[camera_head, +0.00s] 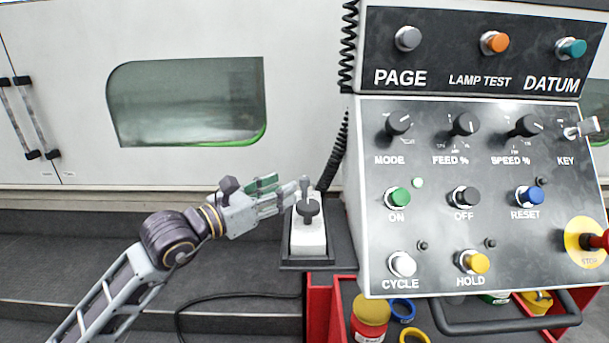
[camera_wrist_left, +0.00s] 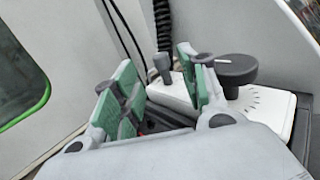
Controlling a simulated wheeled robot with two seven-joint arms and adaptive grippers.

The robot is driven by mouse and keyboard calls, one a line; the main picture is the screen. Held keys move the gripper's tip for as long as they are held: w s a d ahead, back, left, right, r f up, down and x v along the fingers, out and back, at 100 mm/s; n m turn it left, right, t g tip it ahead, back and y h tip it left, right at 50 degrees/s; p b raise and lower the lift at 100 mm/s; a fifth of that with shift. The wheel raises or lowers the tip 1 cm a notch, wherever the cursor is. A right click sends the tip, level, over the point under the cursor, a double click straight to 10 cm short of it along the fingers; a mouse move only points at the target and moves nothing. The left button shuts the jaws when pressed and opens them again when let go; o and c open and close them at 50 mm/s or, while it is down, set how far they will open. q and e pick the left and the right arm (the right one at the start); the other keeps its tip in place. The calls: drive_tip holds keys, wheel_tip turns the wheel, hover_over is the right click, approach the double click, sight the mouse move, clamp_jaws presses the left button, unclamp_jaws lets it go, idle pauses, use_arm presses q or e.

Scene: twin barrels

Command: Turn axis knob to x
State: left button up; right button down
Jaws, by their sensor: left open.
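A white handheld control box (camera_head: 308,238) stands upright on a dark ledge left of the big panel. It carries a wide dark round knob (camera_head: 308,208), which also shows in the left wrist view (camera_wrist_left: 236,69) with a white pointer line and dial ticks beside it. A smaller grey knob (camera_wrist_left: 163,66) stands on the same box. No axis letters are readable, so I cannot tell which one is the axis knob. My left gripper (camera_head: 284,193) is open at the box's upper left. In the wrist view, the small knob appears between its green-padded fingers (camera_wrist_left: 157,62); the wide knob is outside them, right.
The slanted control panel (camera_head: 440,220) with buttons and switches is close on the right. A coiled black cable (camera_head: 335,150) hangs behind the box. A red cart (camera_head: 319,310) with containers is below. The ledge at left is mostly clear.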

sight(301, 180)
use_arm(q)
drive_tip(key=p+x, duration=0.2)
drive_tip(key=x, duration=0.4)
drive_tip(key=shift+p+x, duration=0.4)
drive_tip(key=shift+x, duration=0.75)
clamp_jaws()
